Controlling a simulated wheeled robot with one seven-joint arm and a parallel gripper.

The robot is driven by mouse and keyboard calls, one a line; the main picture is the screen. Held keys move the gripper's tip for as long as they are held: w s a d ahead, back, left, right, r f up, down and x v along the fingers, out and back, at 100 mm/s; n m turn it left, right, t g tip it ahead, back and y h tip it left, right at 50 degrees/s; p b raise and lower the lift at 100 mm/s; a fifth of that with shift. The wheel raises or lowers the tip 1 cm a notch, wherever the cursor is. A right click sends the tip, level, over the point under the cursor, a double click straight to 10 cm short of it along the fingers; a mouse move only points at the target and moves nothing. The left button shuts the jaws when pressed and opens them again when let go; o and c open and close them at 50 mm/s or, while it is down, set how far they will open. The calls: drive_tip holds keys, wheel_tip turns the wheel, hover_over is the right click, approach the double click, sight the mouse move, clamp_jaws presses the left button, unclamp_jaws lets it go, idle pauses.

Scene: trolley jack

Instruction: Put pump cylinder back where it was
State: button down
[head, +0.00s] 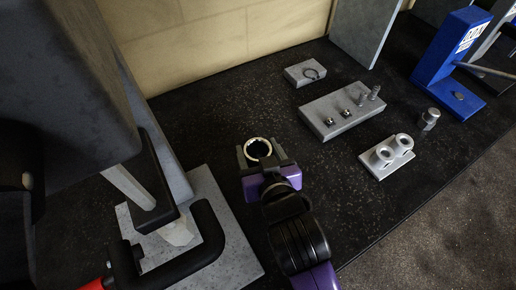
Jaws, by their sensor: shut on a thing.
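My gripper (262,158) is in the middle of the head view, over the black speckled worktop. It is shut on a short hollow cylinder, which I take as the pump cylinder (259,149). Its bright round rim and dark bore face up toward the camera. The jaws and wrist hide its lower part, so I cannot tell whether it touches the worktop. No marked spot for the cylinder can be made out.
A grey block with a dark ring (305,73), a long block with small metal parts (342,110) and a block with two round collars (387,156) lie right. A small metal cylinder (429,119) and blue stand (449,60) are beyond.

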drive_tip(key=shift+c, duration=1.9)
unclamp_jaws()
drive_tip(key=shift+f, duration=0.15)
drive_tip(key=shift+r, duration=0.25)
drive_tip(key=v, duration=1.2)
drive_tip(key=shift+f, duration=0.15)
